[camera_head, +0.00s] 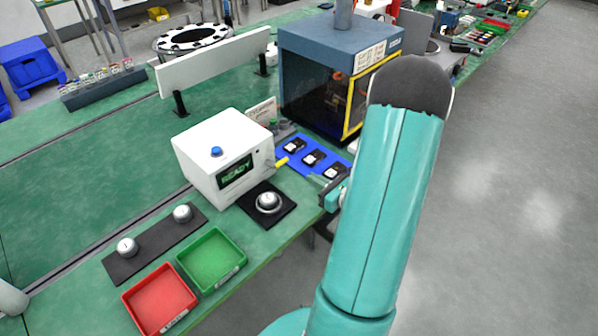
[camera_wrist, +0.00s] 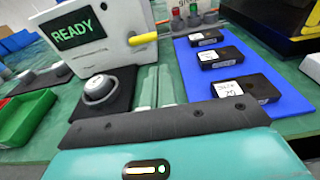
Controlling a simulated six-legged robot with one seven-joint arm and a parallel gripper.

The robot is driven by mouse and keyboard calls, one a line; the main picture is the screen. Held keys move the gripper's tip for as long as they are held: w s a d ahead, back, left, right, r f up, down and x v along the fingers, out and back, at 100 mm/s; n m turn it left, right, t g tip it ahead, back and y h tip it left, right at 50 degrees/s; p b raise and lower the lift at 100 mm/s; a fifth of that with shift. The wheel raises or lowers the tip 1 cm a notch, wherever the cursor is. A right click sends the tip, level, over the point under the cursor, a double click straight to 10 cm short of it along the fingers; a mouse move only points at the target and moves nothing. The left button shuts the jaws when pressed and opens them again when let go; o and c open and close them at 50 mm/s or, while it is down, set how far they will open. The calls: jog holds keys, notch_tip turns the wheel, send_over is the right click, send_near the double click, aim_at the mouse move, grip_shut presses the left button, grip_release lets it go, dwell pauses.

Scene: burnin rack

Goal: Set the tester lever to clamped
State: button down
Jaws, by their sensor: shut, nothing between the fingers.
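The tester is a white box (camera_head: 208,160) with a blue button on top and a screen reading READY (camera_wrist: 75,32). A lever with a yellow handle (camera_head: 281,162) sticks out of its side; in the wrist view the yellow handle (camera_wrist: 143,39) points right, roughly level. My gripper (camera_wrist: 155,88) is shut and empty, its pale green fingers pointing toward the tester just below the lever. They look apart from the handle, though the depth gap is hard to judge. In the head view my gripper (camera_head: 322,184) is right of the tester, partly hidden by my arm.
A round silver part (camera_head: 268,202) sits on a black pad before the tester. A blue mat (camera_wrist: 238,75) with black modules lies right of the lever. Green (camera_head: 212,259) and red (camera_head: 160,299) trays stand at the bench's front. A blue-framed chamber (camera_head: 335,70) stands behind.

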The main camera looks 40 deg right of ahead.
jog(key=w, duration=0.3)
jog(key=w+f, duration=0.1)
jog(key=w, duration=0.5)
jog(key=shift+w+a+f, duration=0.15)
jog(key=shift+w+a, duration=0.1)
jog(key=shift+w, duration=0.05)
